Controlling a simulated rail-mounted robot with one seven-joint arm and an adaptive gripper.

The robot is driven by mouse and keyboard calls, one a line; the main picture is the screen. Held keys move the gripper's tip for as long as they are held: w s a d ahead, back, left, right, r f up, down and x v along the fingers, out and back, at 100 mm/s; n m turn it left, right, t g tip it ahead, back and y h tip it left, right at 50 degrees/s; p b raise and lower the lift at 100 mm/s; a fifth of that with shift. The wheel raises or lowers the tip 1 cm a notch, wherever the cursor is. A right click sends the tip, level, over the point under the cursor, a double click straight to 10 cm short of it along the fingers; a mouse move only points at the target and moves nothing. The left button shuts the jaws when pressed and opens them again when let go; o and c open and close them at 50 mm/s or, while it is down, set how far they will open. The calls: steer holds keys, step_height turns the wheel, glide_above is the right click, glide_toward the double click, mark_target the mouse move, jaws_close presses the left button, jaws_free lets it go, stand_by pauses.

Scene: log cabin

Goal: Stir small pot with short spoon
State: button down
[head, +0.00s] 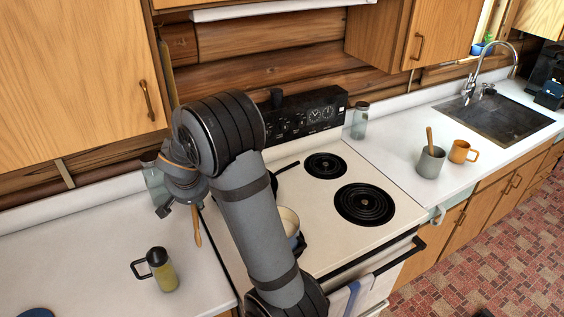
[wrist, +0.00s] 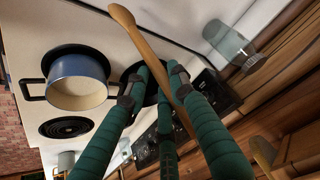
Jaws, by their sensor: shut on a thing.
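My gripper (head: 181,206) is at the left of the stove, above the counter near the stove's left edge. In the wrist view its green fingers (wrist: 162,82) are shut on a wooden spoon (wrist: 143,38). The spoon (head: 197,230) hangs downward from the gripper in the head view. A small blue pot (wrist: 80,82) with a cream inside stands on the stove, apart from the spoon. In the head view the pot (head: 289,220) is partly hidden behind my arm. I see no contents in it.
A glass jar (head: 155,182) stands just behind my gripper. A black handle (head: 288,167) shows behind my arm. The right burners (head: 364,204) are bare.

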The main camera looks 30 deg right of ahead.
steer(key=d+r+m+g+h+p, duration=0.1)
steer(key=d+r+m+g+h, duration=0.2)
steer(key=d+m, duration=1.05)
steer(key=s+d+r+m+g+h, duration=0.2)
steer(key=s+d+r+g+h, duration=0.15)
steer(key=s+d, duration=0.45)
step_height(320, 180, down, 14)
steer(key=w+d+b, duration=0.1)
steer(key=d+b, duration=0.1)
steer(key=b, duration=1)
steer(key=shift+w+r, duration=0.2)
steer(key=shift+w, duration=0.2)
steer(key=shift+d, duration=0.2)
